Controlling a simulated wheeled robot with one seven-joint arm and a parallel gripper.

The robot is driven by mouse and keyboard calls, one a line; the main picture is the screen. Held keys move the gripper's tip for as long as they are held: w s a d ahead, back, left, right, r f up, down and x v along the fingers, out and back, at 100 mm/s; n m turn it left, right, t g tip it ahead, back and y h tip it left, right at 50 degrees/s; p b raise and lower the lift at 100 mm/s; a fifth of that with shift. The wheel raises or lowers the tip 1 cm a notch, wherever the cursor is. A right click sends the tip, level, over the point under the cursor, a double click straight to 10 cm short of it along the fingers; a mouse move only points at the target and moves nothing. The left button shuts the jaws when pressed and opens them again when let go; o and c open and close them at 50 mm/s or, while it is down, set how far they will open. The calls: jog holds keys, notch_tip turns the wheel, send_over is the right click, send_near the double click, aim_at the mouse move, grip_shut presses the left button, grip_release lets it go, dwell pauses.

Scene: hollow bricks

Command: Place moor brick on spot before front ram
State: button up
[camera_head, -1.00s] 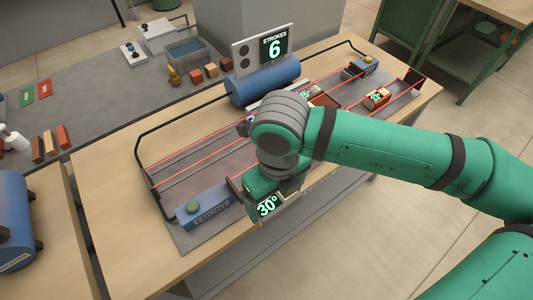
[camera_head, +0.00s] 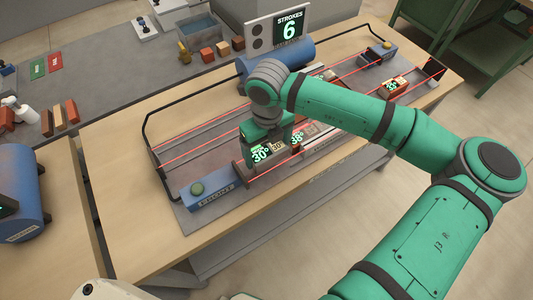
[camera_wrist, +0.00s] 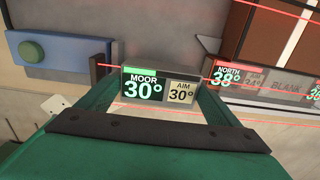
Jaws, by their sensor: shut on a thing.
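My gripper (camera_head: 266,150) is shut on the moor brick (camera_wrist: 146,88), whose face reads "MOOR 30°" and "AIM 30°". In the wrist view the green fingers stand on both sides of the brick. In the head view they are low over the bench fixture, just right of the blue front ram (camera_head: 207,193), which has a green button and the word FRONT. The ram also shows in the wrist view (camera_wrist: 62,54) at upper left. A thin brown plate (camera_head: 239,174) stands between ram and brick. I cannot tell whether the brick touches the bed below.
A brick labelled North 38° (camera_wrist: 227,78) lies close to the right of my gripper. Another labelled brick (camera_head: 394,85) lies farther right, near the back ram (camera_head: 379,52). Red lines run along the fixture. A blue cylinder and a sign (camera_head: 284,26) reading STROKES 6 stand behind.

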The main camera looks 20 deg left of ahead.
aim_at(266, 155)
jog(key=shift+w+a+f, duration=0.3)
jog(key=shift+w+f, duration=0.2)
jog(key=shift+f, duration=0.15)
jog(key=shift+w+a+f, duration=0.1)
jog(key=shift+w+f, duration=0.1)
jog(key=shift+f, duration=1.55)
jog(key=shift+f, duration=0.1)
jog(key=o, duration=1.5)
